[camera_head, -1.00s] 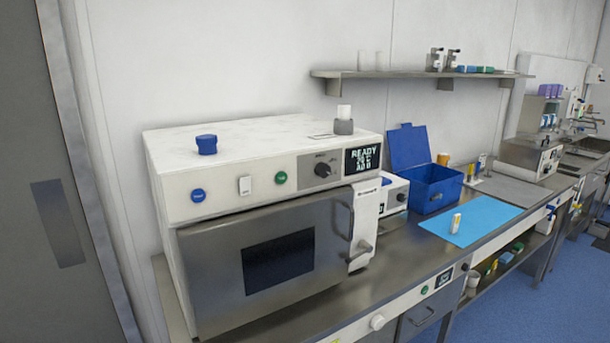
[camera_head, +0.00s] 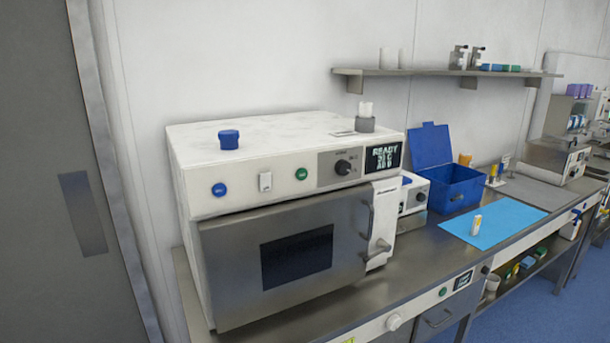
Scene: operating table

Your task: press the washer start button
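A white, box-shaped machine with a steel front door (camera_head: 225,265) stands on the steel counter at the left; it looks like the washer, though I read no such label. Its front panel carries a blue round button (camera_head: 219,190), a white rocker switch (camera_head: 265,182), a green round button (camera_head: 301,174) and a black knob (camera_head: 343,167). The lit display (camera_head: 383,157) reads READY on its top line; the lower lines are hard to read. The door is shut, with a dark window and a handle at its right. Neither of my grippers is in view.
Another green button (camera_head: 442,292) sits on the counter's front edge beside a small display (camera_head: 463,280). A blue open box (camera_head: 453,187) and a blue mat (camera_head: 492,222) with a small vial lie to the right. A wall shelf (camera_head: 450,72) hangs above.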

